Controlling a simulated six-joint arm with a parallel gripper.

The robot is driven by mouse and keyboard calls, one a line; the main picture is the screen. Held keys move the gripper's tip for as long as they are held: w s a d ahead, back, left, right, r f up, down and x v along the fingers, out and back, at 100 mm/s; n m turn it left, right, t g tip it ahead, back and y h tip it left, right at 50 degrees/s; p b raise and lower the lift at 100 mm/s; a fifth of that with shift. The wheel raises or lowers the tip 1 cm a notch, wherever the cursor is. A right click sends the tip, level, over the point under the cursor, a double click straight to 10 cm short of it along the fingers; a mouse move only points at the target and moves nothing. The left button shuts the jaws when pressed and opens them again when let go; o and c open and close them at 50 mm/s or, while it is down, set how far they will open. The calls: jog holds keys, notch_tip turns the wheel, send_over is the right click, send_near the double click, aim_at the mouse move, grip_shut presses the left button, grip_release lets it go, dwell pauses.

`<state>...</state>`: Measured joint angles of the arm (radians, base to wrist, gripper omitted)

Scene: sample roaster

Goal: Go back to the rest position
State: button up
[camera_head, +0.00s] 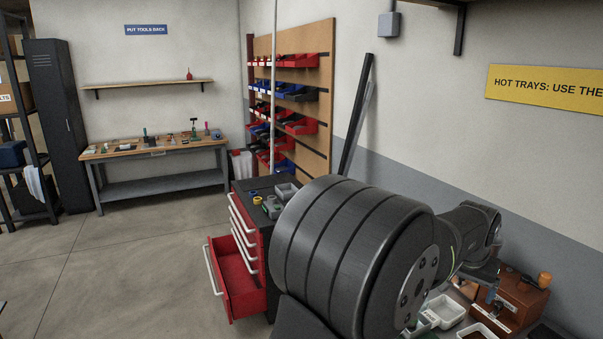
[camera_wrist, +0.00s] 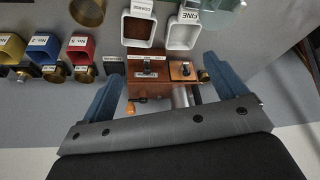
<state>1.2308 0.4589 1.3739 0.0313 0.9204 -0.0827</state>
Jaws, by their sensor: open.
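My gripper (camera_wrist: 150,78) is open, its two blue fingers spread apart with nothing visible held between them. In the wrist view a brown wooden box (camera_wrist: 155,78) with labels and dark knobs lies beyond and between the fingers. In the head view my arm fills the right centre and my gripper is partly hidden behind it, over the bench at the lower right. The wooden box (camera_head: 519,300) also shows there, close beside the gripper. I cannot tell whether they touch.
In the wrist view stand a COARSE tray (camera_wrist: 124,29) with brown contents, a FINE tray (camera_wrist: 198,36), and yellow (camera_wrist: 11,50), blue (camera_wrist: 44,48) and red (camera_wrist: 81,50) containers. A red tool cabinet (camera_head: 241,235) has an open bottom drawer (camera_head: 233,283). Floor at the left is clear.

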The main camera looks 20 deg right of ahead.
jog(key=w+f, duration=0.2)
jog(key=w, duration=0.1)
jog(key=w+f, duration=0.2)
jog(key=w, duration=0.2)
jog(key=w+f, duration=0.2)
jog(key=w, duration=0.2)
jog(key=shift+f, duration=0.1)
jog(key=shift+o, duration=1.1)
jog(key=shift+a+f, duration=0.1)
jog(key=shift+s+a+f+h, duration=0.15)
jog(key=shift+f+h, duration=0.1)
jog(key=shift+h, duration=0.05)
jog(key=s+a+f+n+t+h, duration=0.1)
jog(key=s+a+f+t+h, duration=0.2)
jog(key=a, duration=0.4)
jog(key=s+a+n+t+h, duration=0.1)
jog(key=s+a+t+h, duration=0.1)
jog(key=s+a+h, duration=0.45)
jog(key=w+d+f+y, duration=0.2)
jog(key=w+d+f, duration=0.2)
jog(key=w+d, duration=0.2)
jog(key=shift+d+y, duration=0.2)
jog(key=shift+y, duration=0.15)
